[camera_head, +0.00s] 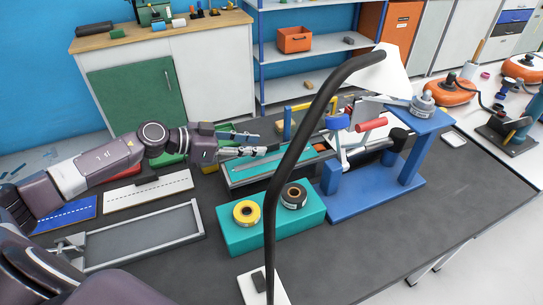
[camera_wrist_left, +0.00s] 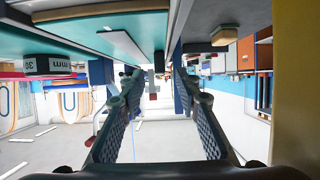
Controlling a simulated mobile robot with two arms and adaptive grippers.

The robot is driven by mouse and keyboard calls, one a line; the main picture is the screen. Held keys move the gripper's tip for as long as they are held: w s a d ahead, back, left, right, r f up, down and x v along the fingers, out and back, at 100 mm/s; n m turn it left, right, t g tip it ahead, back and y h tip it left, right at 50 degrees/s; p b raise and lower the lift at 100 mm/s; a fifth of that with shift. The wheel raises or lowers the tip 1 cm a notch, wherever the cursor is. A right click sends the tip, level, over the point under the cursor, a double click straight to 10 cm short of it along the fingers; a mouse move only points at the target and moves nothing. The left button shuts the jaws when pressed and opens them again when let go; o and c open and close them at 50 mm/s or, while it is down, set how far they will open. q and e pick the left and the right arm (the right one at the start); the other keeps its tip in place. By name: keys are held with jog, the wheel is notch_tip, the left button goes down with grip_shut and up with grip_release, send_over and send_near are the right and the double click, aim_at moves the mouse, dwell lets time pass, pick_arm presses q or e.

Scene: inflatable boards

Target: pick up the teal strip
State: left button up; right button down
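The teal strip (camera_head: 278,170) lies lengthwise in a shallow grey tray (camera_head: 232,184) behind the teal block, in the head view. My left gripper (camera_head: 262,143) reaches in from the left, just above and beyond the tray's left end. Its fingers are apart with nothing between them, and the left wrist view also shows the open gripper (camera_wrist_left: 157,85). That view looks upside down, and I cannot tell the strip apart from other teal surfaces there. My right gripper does not show.
A teal block (camera_head: 240,243) with yellow (camera_head: 246,212) and black (camera_head: 293,195) tape rolls stands in front of the tray. A black lamp arm (camera_head: 272,220) crosses the view. A blue stand (camera_head: 375,200) is at right. An empty grey frame (camera_head: 140,238) lies at left.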

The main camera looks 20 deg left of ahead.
aim_at(272, 156)
pick_arm(q)
jog(key=shift+x, duration=1.45)
jog(key=shift+r, duration=0.1)
grip_shut()
